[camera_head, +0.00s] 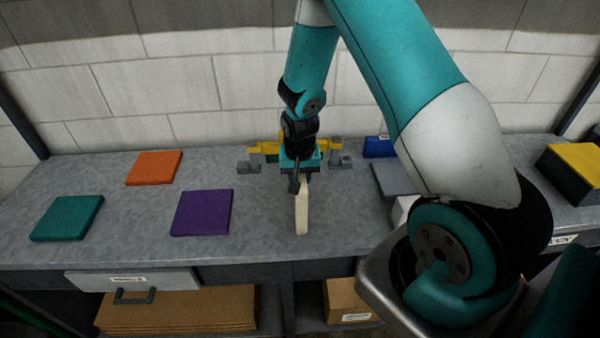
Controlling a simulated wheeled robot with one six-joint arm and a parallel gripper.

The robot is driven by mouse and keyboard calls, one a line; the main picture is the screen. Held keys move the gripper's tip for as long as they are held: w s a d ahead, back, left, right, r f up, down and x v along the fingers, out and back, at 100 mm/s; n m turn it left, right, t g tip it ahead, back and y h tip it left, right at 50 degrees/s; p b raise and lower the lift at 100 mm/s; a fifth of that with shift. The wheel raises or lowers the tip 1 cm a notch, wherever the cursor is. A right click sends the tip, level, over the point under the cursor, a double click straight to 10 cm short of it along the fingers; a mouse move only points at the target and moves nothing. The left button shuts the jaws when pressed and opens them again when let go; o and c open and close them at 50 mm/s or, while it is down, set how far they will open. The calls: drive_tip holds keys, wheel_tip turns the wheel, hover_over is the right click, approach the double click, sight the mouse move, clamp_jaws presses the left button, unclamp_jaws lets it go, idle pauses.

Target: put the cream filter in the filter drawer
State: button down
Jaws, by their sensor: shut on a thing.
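My gripper (299,182) is shut on the cream filter (302,212), a thin pale slab standing on edge, seen nearly edge-on above the middle of the bench. I cannot tell whether its lower edge touches the bench top. A pale grey drawer (180,280) with a dark handle and a small label sits under the bench's front edge at the left. The label is too small to read, and no open inside shows. My gripper is above and to the right of this drawer.
A teal square (67,218), an orange square (154,167) and a purple square (202,212) lie flat on the bench (120,205). A yellow-and-grey fixture (262,148) stands behind my gripper. A yellow-topped dark box (572,172) is at right. Cardboard (180,310) lies below the drawer.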

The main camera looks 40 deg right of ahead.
drive_tip(key=shift+f, duration=0.2)
drive_tip(key=shift+f, duration=0.15)
drive_tip(key=c, duration=0.8)
unclamp_jaws()
drive_tip(key=shift+r, duration=0.2)
